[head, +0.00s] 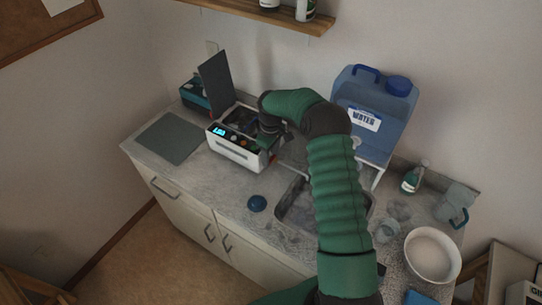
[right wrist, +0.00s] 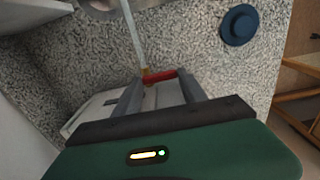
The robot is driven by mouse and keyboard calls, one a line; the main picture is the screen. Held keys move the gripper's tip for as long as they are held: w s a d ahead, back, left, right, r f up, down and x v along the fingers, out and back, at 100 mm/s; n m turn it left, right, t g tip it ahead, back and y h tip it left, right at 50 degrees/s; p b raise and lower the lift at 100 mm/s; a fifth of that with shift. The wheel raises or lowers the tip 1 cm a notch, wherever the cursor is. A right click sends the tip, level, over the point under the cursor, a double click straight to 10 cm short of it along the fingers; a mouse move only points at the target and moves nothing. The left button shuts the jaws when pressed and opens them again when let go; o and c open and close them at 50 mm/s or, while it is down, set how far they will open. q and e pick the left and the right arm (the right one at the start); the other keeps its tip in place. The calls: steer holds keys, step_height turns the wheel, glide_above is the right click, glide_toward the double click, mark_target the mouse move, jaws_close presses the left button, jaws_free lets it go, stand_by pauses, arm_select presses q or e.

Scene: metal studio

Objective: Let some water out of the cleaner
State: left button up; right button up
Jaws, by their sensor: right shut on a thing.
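The cleaner (head: 235,150) is a white box on the counter with a lit blue display and its dark lid (head: 216,78) raised. My right arm, in a green sleeve, reaches over the sink to the cleaner's right side. In the right wrist view my right gripper (right wrist: 161,80) is shut on a red valve handle (right wrist: 160,75) beside the pale body of the cleaner (right wrist: 88,112). A pale tube (right wrist: 132,30) runs from near the handle toward the sink. The water level inside is not clear. My left gripper is not in view.
The sink (head: 284,212) lies under my arm. A blue water container (head: 385,130) stands behind it. A blue round stopper-like thing (head: 257,203) sits on the counter front. A grey mat (head: 168,138) lies left.

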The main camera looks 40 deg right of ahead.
mark_target(272, 158)
steer(key=shift+s+f, duration=0.1)
steer(key=shift+f, duration=0.05)
steer(key=o, duration=1.4)
steer(key=shift+d, duration=0.2)
steer(key=shift+r, duration=0.3)
step_height(272, 158, up, 16)
steer(key=shift+r+b, duration=0.1)
steer(key=shift+b, duration=0.85)
steer(key=shift+d, duration=0.1)
